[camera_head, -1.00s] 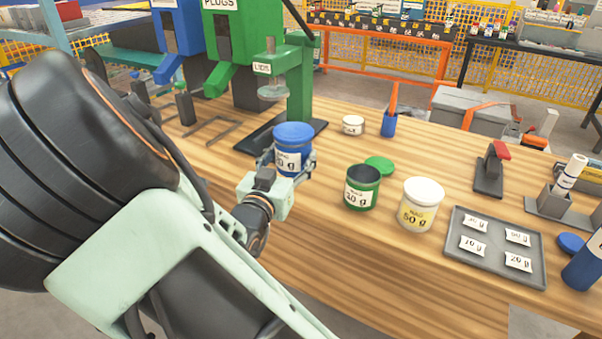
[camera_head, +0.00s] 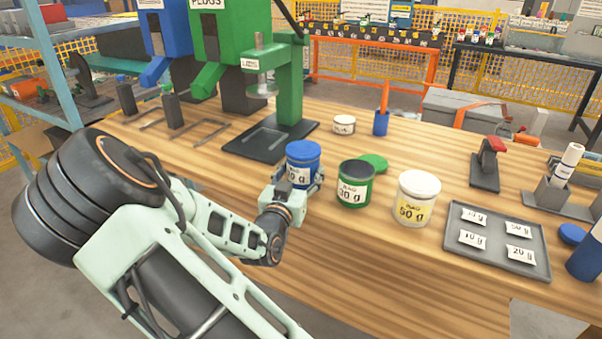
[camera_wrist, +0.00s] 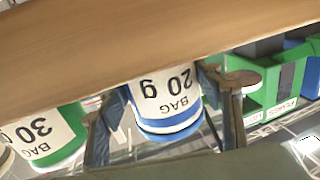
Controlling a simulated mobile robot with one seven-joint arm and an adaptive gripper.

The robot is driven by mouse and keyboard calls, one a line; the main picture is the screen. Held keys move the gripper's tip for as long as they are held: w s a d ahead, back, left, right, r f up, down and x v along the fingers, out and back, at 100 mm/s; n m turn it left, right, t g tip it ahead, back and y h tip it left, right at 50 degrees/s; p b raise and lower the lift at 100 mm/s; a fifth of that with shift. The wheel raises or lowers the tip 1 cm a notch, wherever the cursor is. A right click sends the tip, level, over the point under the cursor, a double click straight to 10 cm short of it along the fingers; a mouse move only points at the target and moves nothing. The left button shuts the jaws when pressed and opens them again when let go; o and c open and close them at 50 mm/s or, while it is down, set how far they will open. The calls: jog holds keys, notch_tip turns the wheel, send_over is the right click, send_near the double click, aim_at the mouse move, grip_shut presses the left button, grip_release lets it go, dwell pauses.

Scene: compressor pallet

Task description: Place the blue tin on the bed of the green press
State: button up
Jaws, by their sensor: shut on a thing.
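The blue tin (camera_head: 303,165), with a white "20 g" label and blue lid, is upright in my gripper (camera_head: 299,184). My gripper is shut on its sides; fingers also show either side of the tin (camera_wrist: 166,100) in the wrist view, where it appears upside down. The green press (camera_head: 292,85), labelled "LIDS", stands behind and left of the tin. Its dark flat bed (camera_head: 243,147) is bare, under a round press head (camera_head: 261,89). The tin is in front and right of the bed, apart from it. I cannot tell whether its base touches the table.
An open green tin (camera_head: 353,192) stands close right of the blue tin, with its green lid (camera_head: 374,163) behind. A white tin (camera_head: 416,198) and a grey tray (camera_head: 497,262) stand further right. A small white tin (camera_head: 344,124) and blue cup (camera_head: 380,124) are behind.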

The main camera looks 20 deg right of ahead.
jog(key=shift+f, duration=0.2)
jog(key=o, duration=1.2)
jog(key=shift+r, duration=0.1)
